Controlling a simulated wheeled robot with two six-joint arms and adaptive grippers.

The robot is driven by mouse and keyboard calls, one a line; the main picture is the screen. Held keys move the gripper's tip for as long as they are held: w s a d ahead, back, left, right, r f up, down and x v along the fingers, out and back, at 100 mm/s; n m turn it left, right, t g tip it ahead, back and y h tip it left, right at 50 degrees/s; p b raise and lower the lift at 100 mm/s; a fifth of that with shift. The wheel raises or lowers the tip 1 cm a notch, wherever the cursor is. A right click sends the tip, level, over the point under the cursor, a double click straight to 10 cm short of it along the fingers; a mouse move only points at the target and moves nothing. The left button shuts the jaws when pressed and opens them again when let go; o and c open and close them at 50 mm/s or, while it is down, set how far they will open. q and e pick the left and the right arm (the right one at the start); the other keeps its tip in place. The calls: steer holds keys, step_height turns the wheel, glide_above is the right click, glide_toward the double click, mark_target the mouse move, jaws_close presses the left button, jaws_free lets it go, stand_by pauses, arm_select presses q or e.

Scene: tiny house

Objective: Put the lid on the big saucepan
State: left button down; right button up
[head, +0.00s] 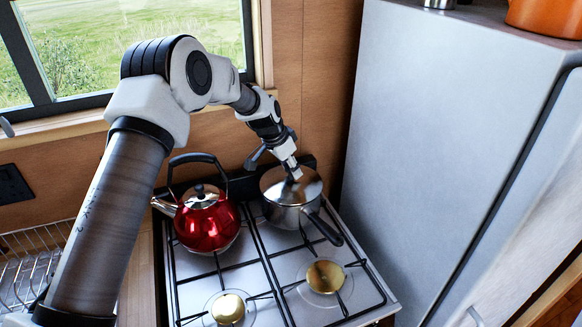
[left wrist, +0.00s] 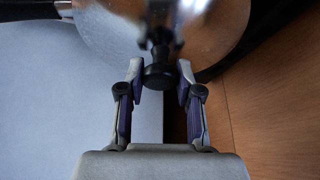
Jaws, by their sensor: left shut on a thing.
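The big saucepan (head: 284,215) stands on the back right burner of the stove, its dark handle pointing toward the front right. The shiny lid (head: 309,186) is over the saucepan's mouth and looks level with the rim; I cannot tell whether it rests fully on it. My left gripper (head: 293,175) reaches down from above the back left and is shut on the lid's knob. In the left wrist view the two fingers (left wrist: 160,72) are on either side of the black knob (left wrist: 159,77), with the lid (left wrist: 225,30) behind it. My right gripper is not in view.
A red kettle (head: 207,222) stands on the back left burner, close to the saucepan and below my left arm. The front burners of the stove (head: 255,276) are empty. A tall grey fridge (head: 430,130) stands to the right. A wooden wall (head: 318,75) is behind.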

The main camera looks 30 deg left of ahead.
arm_select(q)
steer(key=shift+f, duration=0.25)
stand_by(0.4)
steer(key=shift+c, duration=1.1)
jaws_free()
steer(key=shift+r, duration=0.1)
steer(key=shift+r+p, duration=2.25)
steer(key=shift+r, duration=1.25)
steer(key=shift+f, duration=0.1)
